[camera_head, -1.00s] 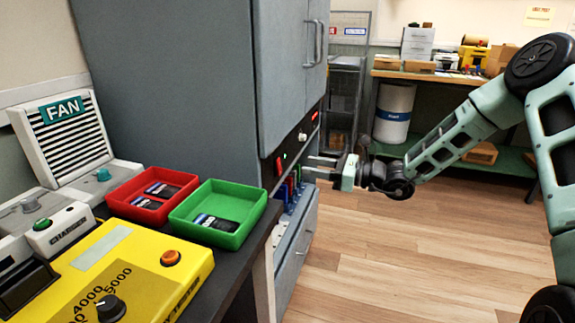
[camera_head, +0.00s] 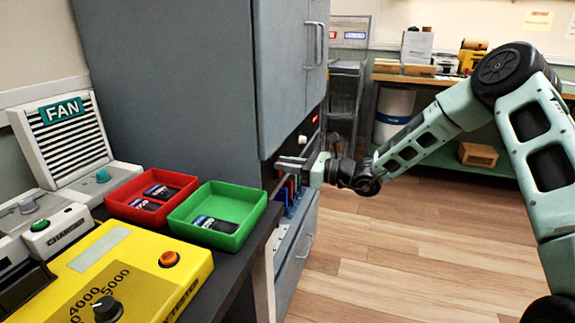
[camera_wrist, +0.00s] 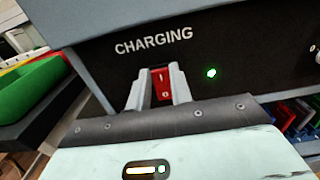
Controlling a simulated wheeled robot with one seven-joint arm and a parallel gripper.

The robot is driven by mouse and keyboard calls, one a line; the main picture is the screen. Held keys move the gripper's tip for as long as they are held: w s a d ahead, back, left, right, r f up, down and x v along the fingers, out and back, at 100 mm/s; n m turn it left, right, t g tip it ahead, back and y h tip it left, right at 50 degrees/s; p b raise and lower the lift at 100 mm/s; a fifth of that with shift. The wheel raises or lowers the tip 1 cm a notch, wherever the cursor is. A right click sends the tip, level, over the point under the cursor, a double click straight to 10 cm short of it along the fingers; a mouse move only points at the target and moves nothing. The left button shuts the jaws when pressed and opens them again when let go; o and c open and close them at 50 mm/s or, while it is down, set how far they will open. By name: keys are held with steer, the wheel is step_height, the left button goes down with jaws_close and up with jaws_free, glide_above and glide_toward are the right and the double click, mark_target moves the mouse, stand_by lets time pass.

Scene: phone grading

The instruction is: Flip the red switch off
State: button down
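The red switch (camera_wrist: 162,86) shows in the wrist view on a black panel, below the white word CHARGING. It carries a white line mark at the top and a round mark lower down. A green light (camera_wrist: 211,73) glows to its right. My gripper (camera_wrist: 159,72) is open, with one finger on each side of the switch in this view; whether they touch it I cannot tell. In the head view my gripper (camera_head: 282,164) reaches left to the cabinet front, its fingers apart. The switch cannot be made out there.
A grey cabinet (camera_head: 165,85) stands above and behind the panel. Red (camera_head: 125,211) and green (camera_head: 188,239) trays holding phones sit on the dark counter at the left, near a yellow tester (camera_head: 85,285). Coloured items stand in slots below the panel. The wooden floor (camera_head: 400,250) is clear.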

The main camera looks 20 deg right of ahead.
steer(key=shift+s+d+f+t+y+b, duration=0.1)
steer(key=shift+f+t+y+b, duration=0.2)
steer(key=shift+t+y, duration=0.3)
steer(key=shift+s+d+f+t+y+b, duration=0.15)
steer(key=shift+t+y+b, duration=0.2)
steer(key=shift+y, duration=0.45)
steer(key=c, duration=1.2)
jaws_free()
steer(key=shift+c, duration=0.2)
steer(key=shift+w, duration=0.1)
steer(key=p+v, duration=0.1)
steer(key=v, duration=1.6)
steer(key=shift+s+p, duration=0.2)
steer(key=shift+p, duration=0.15)
steer(key=shift+d, duration=0.1)
